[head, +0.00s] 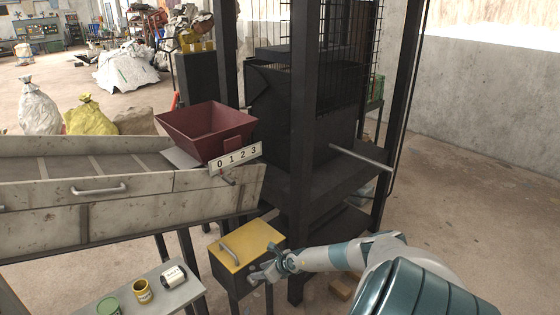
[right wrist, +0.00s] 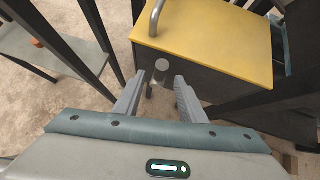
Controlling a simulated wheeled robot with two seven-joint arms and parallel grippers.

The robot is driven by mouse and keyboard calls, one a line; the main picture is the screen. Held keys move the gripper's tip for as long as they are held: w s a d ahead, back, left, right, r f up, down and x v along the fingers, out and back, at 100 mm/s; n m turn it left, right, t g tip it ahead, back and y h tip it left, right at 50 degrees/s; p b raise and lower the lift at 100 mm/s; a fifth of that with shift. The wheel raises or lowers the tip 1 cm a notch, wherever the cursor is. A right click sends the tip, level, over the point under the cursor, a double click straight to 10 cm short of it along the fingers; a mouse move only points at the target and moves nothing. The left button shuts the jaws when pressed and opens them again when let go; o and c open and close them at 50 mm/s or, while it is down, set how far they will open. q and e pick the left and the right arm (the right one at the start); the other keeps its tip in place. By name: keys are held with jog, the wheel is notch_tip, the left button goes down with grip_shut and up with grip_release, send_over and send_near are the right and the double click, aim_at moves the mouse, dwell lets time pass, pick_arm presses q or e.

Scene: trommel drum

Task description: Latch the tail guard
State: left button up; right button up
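A dark box with a yellow lid (head: 245,246) stands low in front of the black frame; the lid looks closed and has a grey bar handle (head: 229,254). No part is labelled as the tail guard, so I cannot tell whether this box is it. In the head view my right gripper (head: 258,275) is beside the box front. My left gripper is out of view.
A grey bench (head: 180,297) at lower left holds a green can (head: 108,307), a yellow can (head: 143,291) and a white one (head: 173,276). A conveyor (head: 120,215) and red hopper (head: 208,132) stand behind. Black posts (head: 303,150) rise close to my right arm.

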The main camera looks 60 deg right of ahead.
jog(key=p+v, duration=0.6)
jog(key=v, duration=0.7)
jog(key=shift+p, duration=0.35)
dwell(0.4)
jog(key=shift+a, duration=0.1)
dwell(0.4)
jog(key=s+a+f+m+g+b, duration=0.1)
jog(key=s+a+f+m+b, duration=0.2)
jog(key=s+a+f+m, duration=0.55)
jog(key=s+a+f+m+h+b, duration=0.1)
jog(key=s+f+m+b, duration=0.3)
jog(key=f, duration=0.9)
jog(key=s+a+f+m+g+b, duration=0.15)
jog(key=s+a+f+m, duration=0.3)
jog(key=f+m, duration=0.5)
jog(key=s+a+f+m+g+b, duration=0.2)
jog(key=s+a+f+m, duration=0.3)
jog(key=s+a+f, duration=0.4)
jog(key=s+a+f+m+g+y+b, duration=0.1)
jog(key=s+a+f+m+g+b, duration=0.2)
jog(key=s+a+f+m, duration=0.3)
jog(key=s+a+f+b, duration=0.1)
jog(key=s+a+f, duration=0.3)
jog(key=s+a, duration=0.3)
jog(key=shift+s+a, duration=0.3)
jog(key=shift+a, duration=0.9)
